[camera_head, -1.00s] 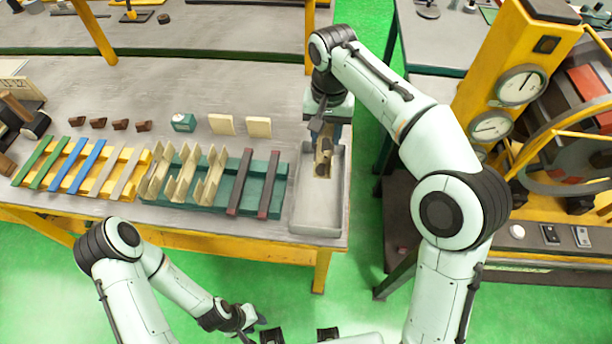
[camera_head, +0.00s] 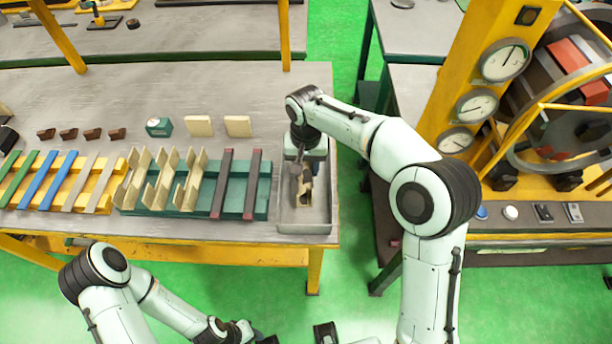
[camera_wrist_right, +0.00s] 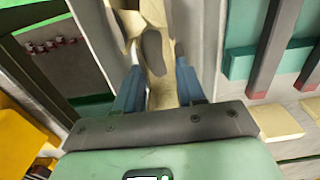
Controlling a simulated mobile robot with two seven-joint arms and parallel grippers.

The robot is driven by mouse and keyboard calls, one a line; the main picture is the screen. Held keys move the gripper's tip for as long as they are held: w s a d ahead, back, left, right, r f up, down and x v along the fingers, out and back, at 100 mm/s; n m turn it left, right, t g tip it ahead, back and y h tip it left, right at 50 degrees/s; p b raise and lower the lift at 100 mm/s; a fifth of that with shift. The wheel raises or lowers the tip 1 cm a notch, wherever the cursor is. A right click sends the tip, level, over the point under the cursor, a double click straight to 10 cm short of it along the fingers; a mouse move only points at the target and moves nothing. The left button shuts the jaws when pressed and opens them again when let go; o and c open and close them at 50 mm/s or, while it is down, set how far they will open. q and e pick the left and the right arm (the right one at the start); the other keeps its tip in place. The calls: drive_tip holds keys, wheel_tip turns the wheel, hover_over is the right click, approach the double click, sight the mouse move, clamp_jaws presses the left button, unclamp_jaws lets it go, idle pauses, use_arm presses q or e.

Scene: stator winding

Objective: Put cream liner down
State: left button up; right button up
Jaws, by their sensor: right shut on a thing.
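My right gripper (camera_head: 304,180) is shut on a cream liner (camera_head: 306,190), over or inside the grey tray (camera_head: 306,228) at the bench's right end. In the right wrist view the blue fingers of the right gripper (camera_wrist_right: 159,88) close on either side of the liner (camera_wrist_right: 160,92). I cannot tell whether the liner touches the tray floor; the gripper hides part of it. Other cream liners (camera_head: 160,182) stand in the green rack left of the tray. My left gripper (camera_head: 238,331) is low at the bottom, away from the bench; its jaws are unclear.
Two dark strips (camera_head: 222,185) lie across the rack near the tray. A yellow rack (camera_head: 60,190) with coloured strips is further left. Cream blocks (camera_head: 238,126) and a small green box (camera_head: 158,127) sit behind. A yellow machine with gauges (camera_head: 503,62) stands right, across a gap.

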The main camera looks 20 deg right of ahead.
sight(306, 173)
use_arm(q)
drive_tip(key=shift+s+f, duration=0.15)
drive_tip(key=shift+f, duration=0.1)
use_arm(e)
wheel_tip(306, 173, down, 4)
drive_tip(key=shift+f, duration=0.2)
drive_tip(key=shift+f, duration=0.15)
use_arm(q)
drive_tip(key=shift+f, duration=0.1)
use_arm(e)
drive_tip(key=o, duration=0.8)
use_arm(q)
drive_tip(key=shift+w+r+p, duration=0.3)
drive_tip(key=shift+r+p, duration=0.05)
drive_tip(key=shift+r, duration=0.25)
drive_tip(key=shift+w+r+p, duration=0.3)
drive_tip(key=shift+r+p, duration=0.05)
drive_tip(key=shift+r, duration=0.2)
use_arm(e)
wheel_tip(306, 173, up, 12)
drive_tip(key=shift+r, duration=0.2)
